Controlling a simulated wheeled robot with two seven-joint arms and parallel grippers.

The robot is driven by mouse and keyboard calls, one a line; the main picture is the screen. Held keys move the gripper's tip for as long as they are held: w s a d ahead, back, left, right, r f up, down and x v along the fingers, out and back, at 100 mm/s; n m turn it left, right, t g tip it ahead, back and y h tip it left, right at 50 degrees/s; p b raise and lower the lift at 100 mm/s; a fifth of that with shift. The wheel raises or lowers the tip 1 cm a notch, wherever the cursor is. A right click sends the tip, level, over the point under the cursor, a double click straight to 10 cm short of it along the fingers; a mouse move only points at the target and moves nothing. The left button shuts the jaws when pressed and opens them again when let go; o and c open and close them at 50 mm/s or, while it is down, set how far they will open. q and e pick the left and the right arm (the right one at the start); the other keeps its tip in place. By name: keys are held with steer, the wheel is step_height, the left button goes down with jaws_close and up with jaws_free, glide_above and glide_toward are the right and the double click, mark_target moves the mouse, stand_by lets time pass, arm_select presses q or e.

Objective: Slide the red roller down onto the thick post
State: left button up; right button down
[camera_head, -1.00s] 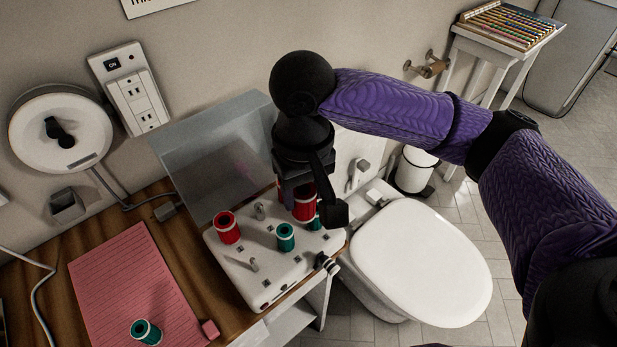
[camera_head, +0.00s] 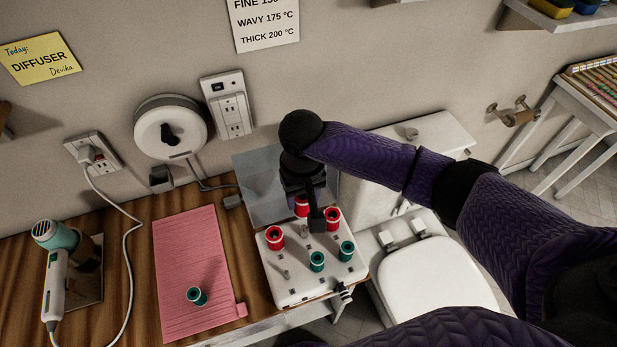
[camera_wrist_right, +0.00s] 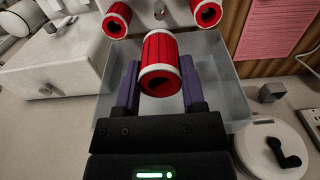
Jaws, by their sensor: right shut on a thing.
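My right gripper (camera_head: 303,203) is shut on a red roller (camera_wrist_right: 162,65), which sits between its fingers in the right wrist view. In the head view the held red roller (camera_head: 301,206) is partly hidden by the gripper, at the back edge of the white roller base (camera_head: 290,292). I cannot tell its height above the base or whether it touches a post. Two other red rollers, left (camera_head: 275,238) and right (camera_head: 333,219), stand on the base. A bare thin post (camera_head: 287,274) shows near the front. The thick post cannot be made out. My left gripper is not in view.
Two green rollers (camera_head: 317,261) (camera_head: 347,251) stand on the base, near the held roller. The clear lid (camera_head: 256,174) stands open behind. A pink mat (camera_head: 190,260) with a loose green roller (camera_head: 197,296) lies left. A toilet (camera_head: 435,280) is right.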

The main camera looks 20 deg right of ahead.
mark_target(304, 228)
step_height(304, 228, down, 4)
steer(key=shift+f+b, duration=0.1)
steer(key=shift+b, duration=0.65)
steer(key=shift+f+b, duration=0.45)
steer(key=shift+f, duration=0.4)
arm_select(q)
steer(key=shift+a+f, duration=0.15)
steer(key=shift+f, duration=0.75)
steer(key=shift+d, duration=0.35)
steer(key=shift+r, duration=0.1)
arm_select(e)
steer(key=shift+p, duration=0.45)
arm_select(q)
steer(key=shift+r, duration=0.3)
